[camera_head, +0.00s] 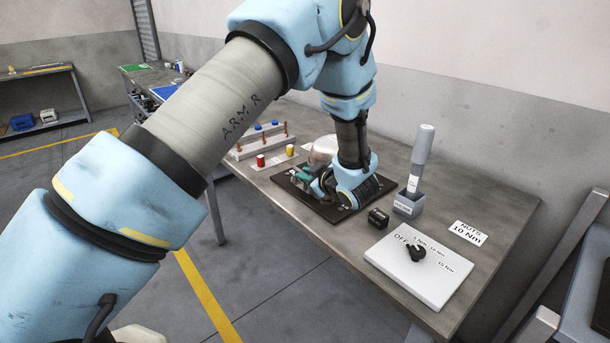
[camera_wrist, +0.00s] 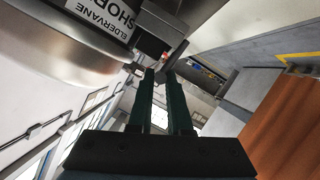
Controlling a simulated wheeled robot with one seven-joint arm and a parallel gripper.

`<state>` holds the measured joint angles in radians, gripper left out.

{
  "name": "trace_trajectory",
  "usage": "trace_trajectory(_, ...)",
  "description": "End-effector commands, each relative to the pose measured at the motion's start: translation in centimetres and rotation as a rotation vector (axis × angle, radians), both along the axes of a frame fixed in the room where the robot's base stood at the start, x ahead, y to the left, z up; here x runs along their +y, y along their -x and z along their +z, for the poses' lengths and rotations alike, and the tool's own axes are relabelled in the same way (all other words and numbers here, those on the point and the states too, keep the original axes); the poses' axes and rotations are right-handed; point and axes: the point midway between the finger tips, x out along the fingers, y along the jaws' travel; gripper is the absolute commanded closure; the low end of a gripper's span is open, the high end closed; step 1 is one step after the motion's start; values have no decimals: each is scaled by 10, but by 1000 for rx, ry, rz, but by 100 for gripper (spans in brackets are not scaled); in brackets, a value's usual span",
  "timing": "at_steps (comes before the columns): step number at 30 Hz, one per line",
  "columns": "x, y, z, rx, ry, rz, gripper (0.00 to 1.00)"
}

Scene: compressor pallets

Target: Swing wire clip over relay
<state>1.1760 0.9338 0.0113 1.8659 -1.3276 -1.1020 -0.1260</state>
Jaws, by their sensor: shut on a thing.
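The silver compressor (camera_head: 322,150) stands on a black base plate (camera_head: 285,186) on the bench, partly hidden behind my wrist. In the wrist view its rounded shell (camera_wrist: 60,45) fills the upper left, with a white label. A dark grey boxy part (camera_wrist: 160,28), which looks like the relay, is beside the shell with a small red-orange spot. My gripper (camera_wrist: 158,74) has its two dark green fingers close together, tips right at that part. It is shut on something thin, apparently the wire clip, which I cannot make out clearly. In the head view my gripper (camera_head: 303,176) is low beside the compressor.
Left are red (camera_head: 260,160) and yellow (camera_head: 290,150) cylinders and a pale rack (camera_head: 250,146).

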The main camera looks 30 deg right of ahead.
Motion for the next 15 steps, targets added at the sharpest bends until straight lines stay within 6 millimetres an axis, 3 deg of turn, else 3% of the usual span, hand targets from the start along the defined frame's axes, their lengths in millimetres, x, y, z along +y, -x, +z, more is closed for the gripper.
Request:
trace_trajectory(7,-6,-1,-1,-1,2,-1,100)
trace_trajectory(8,-6,-1,0,-1,2,-1,80)
trace_trajectory(15,-5,-1,0,0,1,0,53)
